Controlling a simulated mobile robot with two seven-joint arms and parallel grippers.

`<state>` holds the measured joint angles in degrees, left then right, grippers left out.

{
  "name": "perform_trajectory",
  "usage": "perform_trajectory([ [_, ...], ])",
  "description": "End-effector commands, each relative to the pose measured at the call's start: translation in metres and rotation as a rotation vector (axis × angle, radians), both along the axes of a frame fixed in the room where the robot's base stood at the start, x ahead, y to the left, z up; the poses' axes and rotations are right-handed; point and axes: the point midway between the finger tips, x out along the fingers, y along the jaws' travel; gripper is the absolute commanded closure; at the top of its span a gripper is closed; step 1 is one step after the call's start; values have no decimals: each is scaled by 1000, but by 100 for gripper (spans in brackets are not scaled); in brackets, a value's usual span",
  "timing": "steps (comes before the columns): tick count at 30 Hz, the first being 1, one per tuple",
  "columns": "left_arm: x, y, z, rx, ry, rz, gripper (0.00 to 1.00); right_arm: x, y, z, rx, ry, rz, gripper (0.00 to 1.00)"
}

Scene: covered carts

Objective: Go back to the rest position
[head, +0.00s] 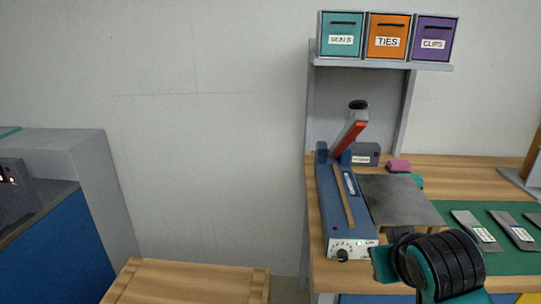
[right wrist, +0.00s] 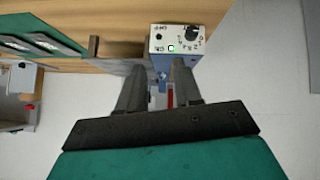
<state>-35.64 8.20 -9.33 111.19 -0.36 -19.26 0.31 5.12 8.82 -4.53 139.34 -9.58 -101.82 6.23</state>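My right arm (head: 445,268), teal and black, comes in at the bottom right of the head view, in front of the workbench's near edge. In the right wrist view my right gripper (right wrist: 158,78) has its two dark fingers apart, with no object held between them. The blue heat sealer (right wrist: 176,40) is beyond the fingertips, its white control panel towards me. In the head view the sealer (head: 341,215) stands on the bench with its red-handled lever (head: 349,132) raised. My left gripper is in neither view.
The wooden workbench (head: 450,170) holds a grey plate (head: 405,197) and a green mat (head: 515,257) with flat grey pouches (head: 474,230). Teal, orange and purple bins (head: 388,36) stand on the shelf above. A wooden crate (head: 185,282) and a blue-sided cart (head: 55,250) are left.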

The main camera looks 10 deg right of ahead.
Motion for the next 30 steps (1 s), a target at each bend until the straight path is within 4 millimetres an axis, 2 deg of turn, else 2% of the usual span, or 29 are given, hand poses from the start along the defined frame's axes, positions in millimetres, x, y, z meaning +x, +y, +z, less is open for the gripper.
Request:
perform_trajectory([
  [5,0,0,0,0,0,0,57,8,11,-41,-6,-2,78,66],
  [10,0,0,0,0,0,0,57,6,34,-110,13,-32,203,66],
  [14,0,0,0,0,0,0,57,-13,53,-164,49,-66,284,66],
  [18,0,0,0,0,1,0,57,-45,72,-212,101,-108,344,66],
  [21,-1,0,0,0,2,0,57,-69,81,-234,131,-136,367,66],
  [24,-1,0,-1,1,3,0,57,-86,86,-247,154,-159,378,66],
  [30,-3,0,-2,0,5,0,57,-98,90,-254,168,-182,384,66],
])
